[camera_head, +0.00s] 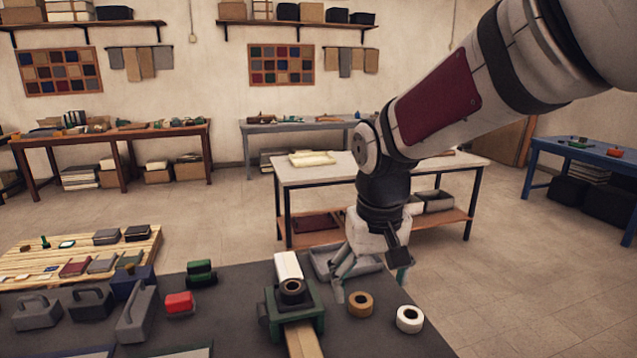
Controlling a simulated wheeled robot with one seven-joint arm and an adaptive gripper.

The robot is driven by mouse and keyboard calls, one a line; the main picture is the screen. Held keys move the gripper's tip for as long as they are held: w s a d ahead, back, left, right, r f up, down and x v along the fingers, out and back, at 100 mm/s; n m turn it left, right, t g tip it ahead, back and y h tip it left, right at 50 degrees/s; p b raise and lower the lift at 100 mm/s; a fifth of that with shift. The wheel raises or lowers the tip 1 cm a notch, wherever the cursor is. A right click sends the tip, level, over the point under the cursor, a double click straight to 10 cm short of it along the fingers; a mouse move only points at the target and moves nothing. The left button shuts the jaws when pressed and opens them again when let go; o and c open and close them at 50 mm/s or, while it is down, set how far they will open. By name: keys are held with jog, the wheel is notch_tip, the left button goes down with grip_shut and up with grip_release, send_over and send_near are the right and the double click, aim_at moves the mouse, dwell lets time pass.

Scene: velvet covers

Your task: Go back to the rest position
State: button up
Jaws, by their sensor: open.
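My gripper (372,277) hangs from my arm, which reaches in from the upper right. It is open, with its fingers apart and pointing down, and I see nothing between them. It is over the far edge of the dark work table (405,340), behind the tape rolls. A grey tray (340,262) shows behind the fingers and is partly hidden by them. I cannot tell exactly how high the fingertips are above the table.
Near the gripper are a tan tape roll (360,303), a white roll (409,319) and a green fixture (293,308) holding a dark roll. Grey handled blocks (137,314) and a red block (179,303) stand left. A white-topped bench (320,175) stands behind. Open floor (520,270) lies right.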

jog(key=s+d+r+m+t, duration=0.1)
jog(key=s+d, duration=0.4)
jog(key=s, duration=0.6)
jog(key=s+d+r+m+t, duration=0.1)
jog(key=s+d+r, duration=0.2)
jog(key=s, duration=0.8)
jog(key=d, duration=0.2)
jog(key=shift+d+r+t+p, duration=0.3)
jog(key=shift+d+r+p, duration=0.05)
jog(key=shift+d, duration=0.05)
jog(key=shift+c, duration=0.2)
